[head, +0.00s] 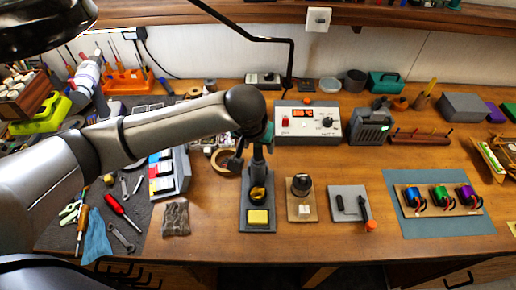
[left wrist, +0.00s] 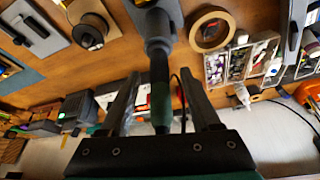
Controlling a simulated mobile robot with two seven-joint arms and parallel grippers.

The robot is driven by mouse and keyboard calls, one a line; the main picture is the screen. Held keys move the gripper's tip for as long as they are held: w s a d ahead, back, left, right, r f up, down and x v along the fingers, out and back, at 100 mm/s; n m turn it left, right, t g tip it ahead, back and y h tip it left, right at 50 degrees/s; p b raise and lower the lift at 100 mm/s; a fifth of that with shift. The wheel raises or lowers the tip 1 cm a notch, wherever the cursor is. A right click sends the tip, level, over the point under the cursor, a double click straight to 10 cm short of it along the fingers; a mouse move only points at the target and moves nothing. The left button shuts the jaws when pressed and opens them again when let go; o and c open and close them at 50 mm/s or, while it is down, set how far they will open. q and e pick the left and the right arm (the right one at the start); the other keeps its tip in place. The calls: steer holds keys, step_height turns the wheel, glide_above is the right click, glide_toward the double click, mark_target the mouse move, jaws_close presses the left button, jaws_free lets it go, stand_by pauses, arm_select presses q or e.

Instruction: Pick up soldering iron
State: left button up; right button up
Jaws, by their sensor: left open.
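The soldering iron (left wrist: 160,92) has a dark handle with a green section, seen in the left wrist view. It sits in its grey stand (head: 257,220), which has a yellow sponge (head: 258,217) at the front. My left gripper (head: 252,152) is over the stand, pointing down. In the left wrist view its two fingers (left wrist: 158,82) are open on either side of the iron's handle, with gaps visible on both sides. In the head view the gripper and wrist hide much of the iron. My right gripper is in neither view.
A soldering station (head: 307,123) with a lit display stands just behind. A tape roll (head: 226,160) lies left of the stand. A spool on a wooden base (head: 302,209) and a grey pad (head: 348,204) lie to the right. Bare wood shows at the front edge.

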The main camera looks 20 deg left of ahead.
arm_select(q)
steer(key=shift+w+f, duration=0.1)
steer(key=shift+f, duration=0.05)
jaws_close()
stand_by(0.4)
